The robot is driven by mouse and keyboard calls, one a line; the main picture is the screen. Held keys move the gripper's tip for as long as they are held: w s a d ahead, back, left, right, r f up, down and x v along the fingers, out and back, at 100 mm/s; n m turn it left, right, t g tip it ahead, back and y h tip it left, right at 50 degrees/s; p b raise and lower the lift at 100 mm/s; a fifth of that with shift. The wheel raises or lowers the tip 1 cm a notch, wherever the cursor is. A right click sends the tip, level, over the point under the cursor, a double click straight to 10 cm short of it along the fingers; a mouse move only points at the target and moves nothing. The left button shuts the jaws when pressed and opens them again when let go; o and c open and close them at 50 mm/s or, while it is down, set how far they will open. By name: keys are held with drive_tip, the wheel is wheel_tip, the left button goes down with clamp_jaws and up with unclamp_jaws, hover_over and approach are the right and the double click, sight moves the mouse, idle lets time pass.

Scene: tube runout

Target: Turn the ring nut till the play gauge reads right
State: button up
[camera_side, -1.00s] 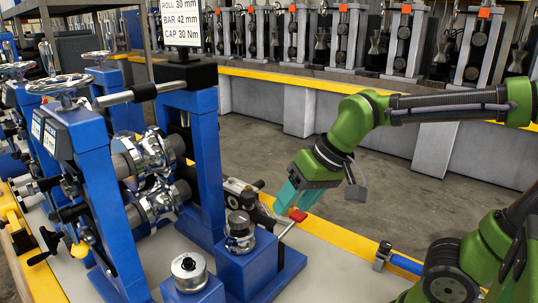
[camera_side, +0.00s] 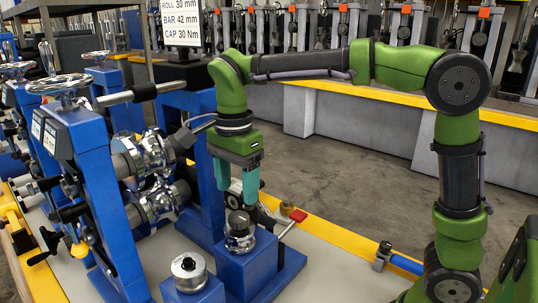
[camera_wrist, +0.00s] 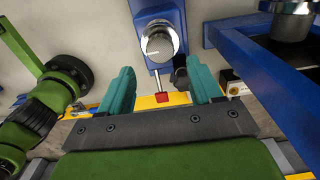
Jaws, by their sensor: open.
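A round metal nut-like piece (camera_side: 240,241) with a dark top stands on a blue block beside the roll stand. I take it for the ring nut. In the wrist view it seems to be the round metal face (camera_wrist: 158,46) with a white line. My gripper (camera_side: 237,196) points down above this piece, apart from it.
A red-tipped lever (camera_side: 298,215) sticks out beside the blue block; its red tip (camera_wrist: 162,97) also shows in the wrist view. A silver cap (camera_side: 189,264) stands on a nearer block. Steel rolls (camera_side: 155,155) are left. A sign (camera_side: 181,23) reads ROLL 30 mm, BAR 42 mm, CAP 30 Nm.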

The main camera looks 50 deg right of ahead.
sight(239, 216)
drive_tip(key=shift+f, duration=2.9)
drive_tip(key=shift+c, duration=0.5)
drive_tip(key=c, duration=0.7)
